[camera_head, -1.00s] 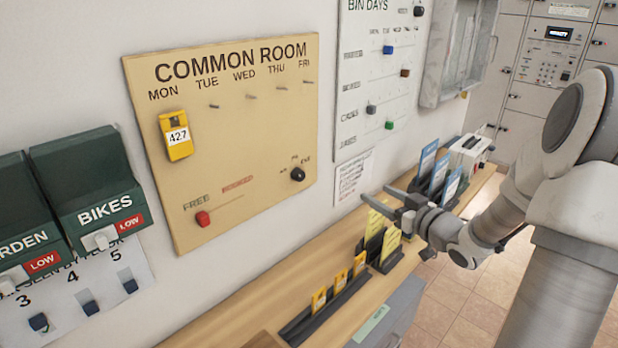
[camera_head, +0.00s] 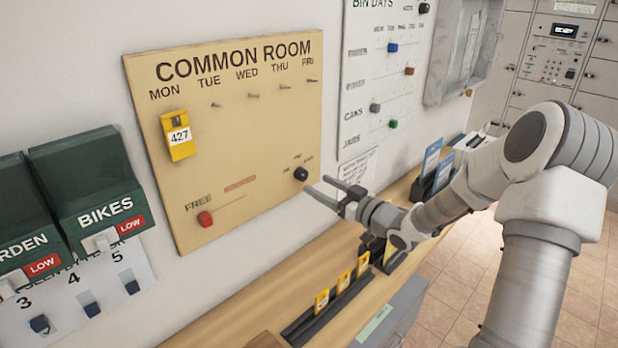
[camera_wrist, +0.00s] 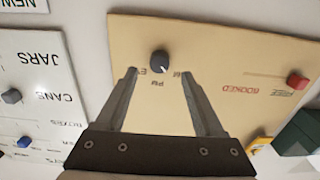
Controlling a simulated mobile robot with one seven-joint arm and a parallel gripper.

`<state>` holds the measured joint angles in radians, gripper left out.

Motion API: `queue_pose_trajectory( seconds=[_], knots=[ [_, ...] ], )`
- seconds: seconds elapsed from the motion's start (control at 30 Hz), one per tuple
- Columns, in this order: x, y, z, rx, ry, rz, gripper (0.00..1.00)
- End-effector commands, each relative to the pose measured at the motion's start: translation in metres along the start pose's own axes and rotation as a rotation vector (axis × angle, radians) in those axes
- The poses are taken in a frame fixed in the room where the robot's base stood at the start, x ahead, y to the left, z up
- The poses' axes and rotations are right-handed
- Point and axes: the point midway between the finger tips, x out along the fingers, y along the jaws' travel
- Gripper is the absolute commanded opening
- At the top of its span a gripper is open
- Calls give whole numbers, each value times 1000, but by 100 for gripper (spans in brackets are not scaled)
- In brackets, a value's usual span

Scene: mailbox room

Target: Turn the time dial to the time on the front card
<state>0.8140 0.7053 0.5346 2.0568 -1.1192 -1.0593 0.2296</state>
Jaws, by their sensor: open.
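The time dial (camera_head: 300,174) is a round black knob low on the right of the tan COMMON ROOM board (camera_head: 260,130). In the wrist view the dial (camera_wrist: 159,61) appears upside down, with small labels like AM, PM and EV around it. Its pale mark seems to point between PM and AM. My gripper (camera_head: 316,184) is open and empty, just right of and below the dial. In the wrist view its fingertips (camera_wrist: 156,73) spread on either side of the dial, apparently short of it. The yellow cards (camera_head: 391,246) on the shelf are mostly hidden behind my arm; their writing is unreadable.
A red slider (camera_head: 205,218) sits at FREE on the board, and a yellow 427 tag (camera_head: 178,136) hangs under MON. Several yellow tags (camera_head: 342,282) stand in a dark rack on the wooden shelf (camera_head: 230,325). The BIN DAYS board (camera_head: 375,85) is to the right.

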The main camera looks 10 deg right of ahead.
Motion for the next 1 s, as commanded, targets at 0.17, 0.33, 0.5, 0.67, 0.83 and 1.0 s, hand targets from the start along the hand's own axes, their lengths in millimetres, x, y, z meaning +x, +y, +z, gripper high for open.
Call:
queue_pose_trajectory(
  seconds=[0.17,0.33,0.5,0.67,0.83,1.0],
  knots=[
    [31,0,-1,0,1,-1,70],
    [46,0,0,-1,0,0,70],
    [49,1,0,0,0,2,70],
    [49,1,0,0,0,2,70],
    [49,1,0,0,-1,1,41],
    [49,1,0,0,-1,1,11]
  ],
)
